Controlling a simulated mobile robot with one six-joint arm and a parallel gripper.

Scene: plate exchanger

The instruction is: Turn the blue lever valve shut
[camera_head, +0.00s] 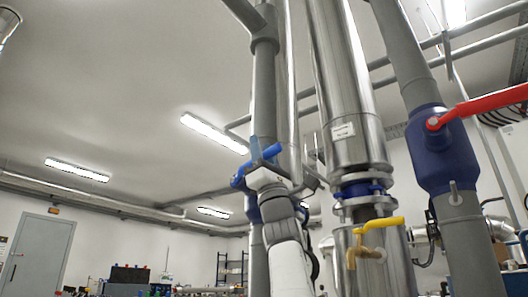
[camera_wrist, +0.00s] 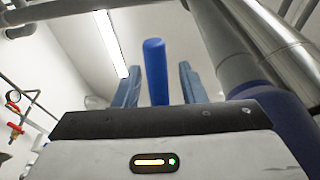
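The blue lever (camera_wrist: 155,70) stands upright in the wrist view, between the two fingers of my gripper (camera_wrist: 160,85). The fingers are apart, with a clear gap right of the lever and a narrow one on its left. In the head view the blue lever (camera_head: 272,151) shows at the tip of my gripper (camera_head: 262,165), against a grey vertical pipe. My gripper hides part of the valve there. A blue valve body (camera_wrist: 285,125) shows at the right of the wrist view, on the grey pipe.
A shiny steel column (camera_head: 345,90) stands right of my arm, with a yellow lever (camera_head: 384,223) low on it. Farther right, a red lever (camera_head: 480,106) sticks out from another blue valve body (camera_head: 445,150). Open room lies to the left, towards a grey door (camera_head: 38,255).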

